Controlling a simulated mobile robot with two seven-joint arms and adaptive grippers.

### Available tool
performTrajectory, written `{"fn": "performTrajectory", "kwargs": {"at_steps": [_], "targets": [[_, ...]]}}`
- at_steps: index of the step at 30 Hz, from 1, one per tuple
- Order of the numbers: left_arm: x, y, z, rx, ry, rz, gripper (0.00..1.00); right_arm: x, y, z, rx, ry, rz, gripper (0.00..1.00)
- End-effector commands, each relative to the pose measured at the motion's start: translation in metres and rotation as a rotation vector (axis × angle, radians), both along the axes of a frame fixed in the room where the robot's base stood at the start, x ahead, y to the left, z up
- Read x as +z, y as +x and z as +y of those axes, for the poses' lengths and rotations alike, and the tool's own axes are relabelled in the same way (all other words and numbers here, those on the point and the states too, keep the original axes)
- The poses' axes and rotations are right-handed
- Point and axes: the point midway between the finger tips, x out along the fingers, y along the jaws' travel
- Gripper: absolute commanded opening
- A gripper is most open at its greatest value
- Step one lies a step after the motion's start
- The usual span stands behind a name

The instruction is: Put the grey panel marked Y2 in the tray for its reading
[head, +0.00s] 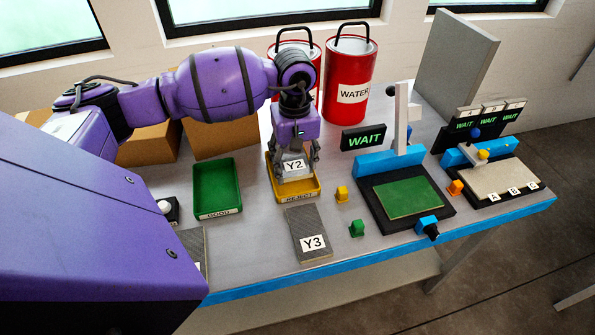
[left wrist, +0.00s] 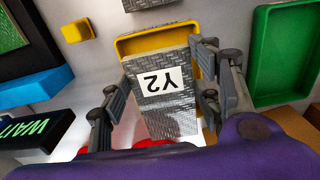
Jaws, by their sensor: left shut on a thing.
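The grey panel marked Y2 (head: 294,167) is held between the fingers of my left gripper (head: 296,158), which is shut on its sides. The panel is over the yellow tray labelled REJECT (head: 296,198); I cannot tell whether it touches the tray floor. In the left wrist view the panel (left wrist: 168,108) lies between the fingers (left wrist: 160,88), covering much of the yellow tray (left wrist: 128,46). The green tray labelled GOOD (head: 216,190) stands to the left, empty. The near display (head: 363,138) reads WAIT. My right gripper is not in view.
A grey panel marked Y3 (head: 308,242) lies in front of the yellow tray. Another panel (head: 194,243) is partly hidden by my arm. Yellow (head: 341,194) and green (head: 357,229) blocks stand to the right. Red buckets (head: 350,80) and cardboard boxes (head: 222,140) stand behind.

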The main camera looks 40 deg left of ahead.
Motion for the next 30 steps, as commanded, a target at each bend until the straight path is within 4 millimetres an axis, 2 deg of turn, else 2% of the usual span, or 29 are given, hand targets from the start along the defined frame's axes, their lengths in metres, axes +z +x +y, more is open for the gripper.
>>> {"fn": "performTrajectory", "kwargs": {"at_steps": [1,4,12,27,28,30], "targets": [[-0.017,-0.003,-0.001,-0.002,-0.002,0.012,0.26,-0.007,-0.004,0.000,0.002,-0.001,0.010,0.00],[-0.028,-0.003,-0.001,-0.002,-0.001,0.010,0.26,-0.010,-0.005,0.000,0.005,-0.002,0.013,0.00],[-0.026,-0.002,-0.001,-0.002,0.000,0.004,0.26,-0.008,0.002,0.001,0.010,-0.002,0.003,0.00],[-0.037,-0.002,-0.001,-0.002,0.000,0.004,0.26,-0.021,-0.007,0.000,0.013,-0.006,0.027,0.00],[-0.037,-0.002,-0.001,-0.002,0.000,0.004,0.62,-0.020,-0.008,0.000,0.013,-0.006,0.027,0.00],[-0.037,-0.002,-0.001,-0.002,0.000,0.004,0.71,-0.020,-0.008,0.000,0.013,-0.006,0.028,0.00]]}}
